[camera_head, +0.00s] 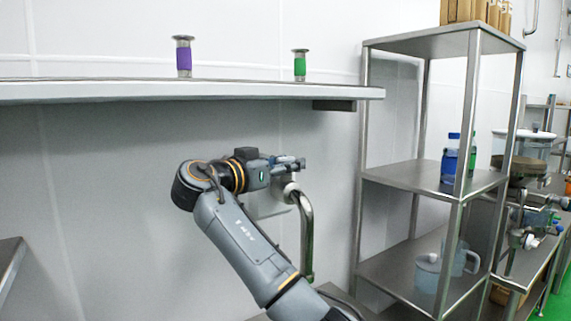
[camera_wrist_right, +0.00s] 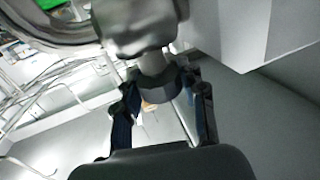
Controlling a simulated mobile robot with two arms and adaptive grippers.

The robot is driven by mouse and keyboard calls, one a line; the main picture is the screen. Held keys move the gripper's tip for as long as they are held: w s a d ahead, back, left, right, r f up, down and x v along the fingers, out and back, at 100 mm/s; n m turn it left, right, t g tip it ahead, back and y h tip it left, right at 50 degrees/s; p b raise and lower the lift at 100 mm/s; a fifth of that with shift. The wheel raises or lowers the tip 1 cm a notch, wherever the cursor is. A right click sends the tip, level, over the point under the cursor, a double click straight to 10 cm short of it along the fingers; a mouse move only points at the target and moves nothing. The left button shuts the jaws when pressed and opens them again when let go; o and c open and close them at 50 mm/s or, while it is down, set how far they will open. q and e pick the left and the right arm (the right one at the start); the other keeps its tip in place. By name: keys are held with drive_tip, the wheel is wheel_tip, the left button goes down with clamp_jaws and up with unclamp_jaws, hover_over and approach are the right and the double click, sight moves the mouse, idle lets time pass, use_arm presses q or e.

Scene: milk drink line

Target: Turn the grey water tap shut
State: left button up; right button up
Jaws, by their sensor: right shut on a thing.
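The grey water tap (camera_head: 291,189) sits by the wall, its curved steel spout (camera_head: 307,235) hanging down in the head view. My right gripper (camera_head: 292,164) is at the top of the tap, seen from the side. In the right wrist view, the tap's metal body (camera_wrist_right: 140,22) fills the top, and its dark grey handle (camera_wrist_right: 158,90) lies between the two fingers of my right gripper (camera_wrist_right: 163,105). The gripper is shut on this handle. The fingers partly hide the handle, and the head view does not show it clearly. My left gripper is not in view.
A wall shelf (camera_head: 180,92) above my arm holds a purple-banded metal piece (camera_head: 184,62) and a green-banded one (camera_head: 300,68). A steel rack (camera_head: 395,180) stands close to the right, with blue and green bottles (camera_head: 450,160) and a jug (camera_head: 428,272).

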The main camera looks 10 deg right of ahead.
drive_tip(key=o, duration=1.2)
drive_tip(key=v, duration=0.7)
drive_tip(key=shift+s+a, duration=0.15)
drive_tip(key=shift+a, duration=0.05)
